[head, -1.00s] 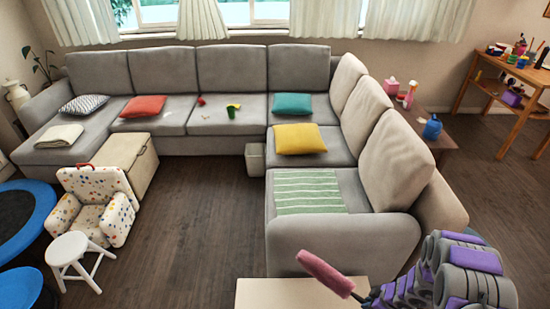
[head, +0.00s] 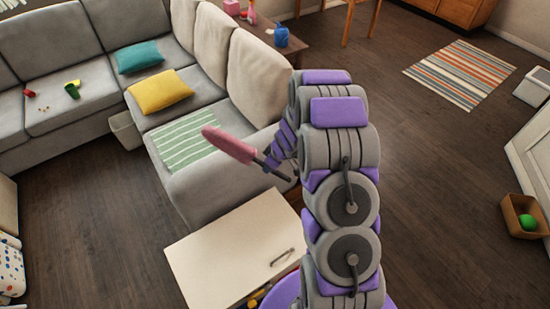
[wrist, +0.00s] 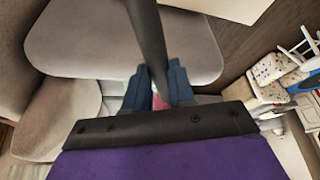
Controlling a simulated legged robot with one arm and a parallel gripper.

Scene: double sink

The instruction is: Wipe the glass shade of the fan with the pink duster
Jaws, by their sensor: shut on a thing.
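The pink duster (head: 228,145) has a long pink head and a thin dark handle. In the head view it sticks out to the left of my arm, its head up and left, in front of the green striped cloth on the sofa. My gripper (wrist: 155,88) is shut on the handle; the dark handle (wrist: 147,40) runs up between the two blue-grey fingers in the wrist view. In the head view the fingers are mostly hidden by my arm. Neither the fan nor its glass shade shows in either view.
A white-topped cabinet (head: 225,250) stands low in front, left of my arm. The grey sofa (head: 195,190) is behind it. A side table (head: 275,38) is at the back. Free wooden floor lies to the right, with a striped rug (head: 460,73) and a brown box (head: 520,212) holding a green ball.

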